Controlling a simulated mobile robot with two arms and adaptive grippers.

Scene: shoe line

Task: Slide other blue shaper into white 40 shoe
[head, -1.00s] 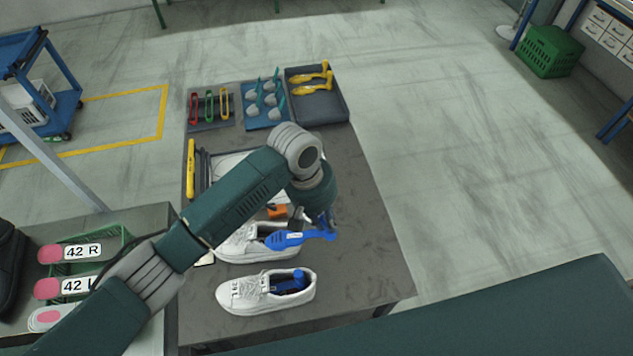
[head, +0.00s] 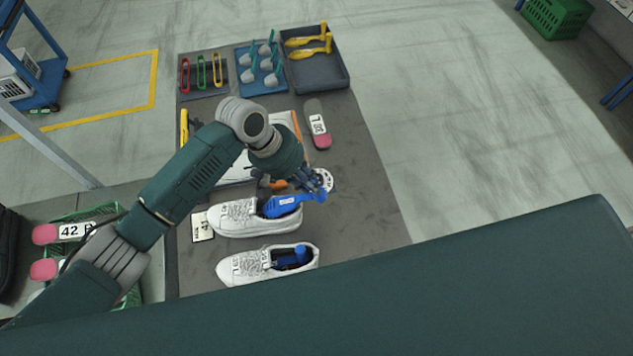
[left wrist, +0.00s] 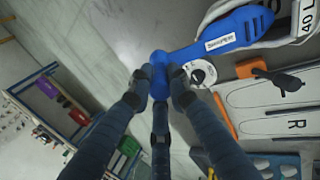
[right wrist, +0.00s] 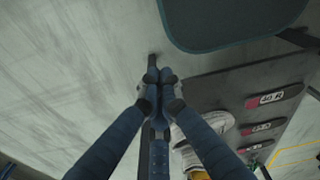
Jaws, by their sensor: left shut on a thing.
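My left gripper (head: 308,182) is shut on the handle end of a blue shaper (head: 280,206). The shaper's broad front is at the opening of the farther white shoe (head: 235,218); I cannot tell how deep it is. In the left wrist view, the blue shaper (left wrist: 215,40) reaches from the fingers (left wrist: 160,82) to the shoe (left wrist: 285,28), marked 40 L. The nearer white shoe (head: 240,268) holds another blue shaper (head: 292,258). My right gripper (right wrist: 160,82) looks shut and empty in the right wrist view, and is outside the head view.
Trays with yellow shapers (head: 308,40) and grey-teal pieces (head: 260,70) stand at the back. The table's right side (head: 365,210) is clear.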

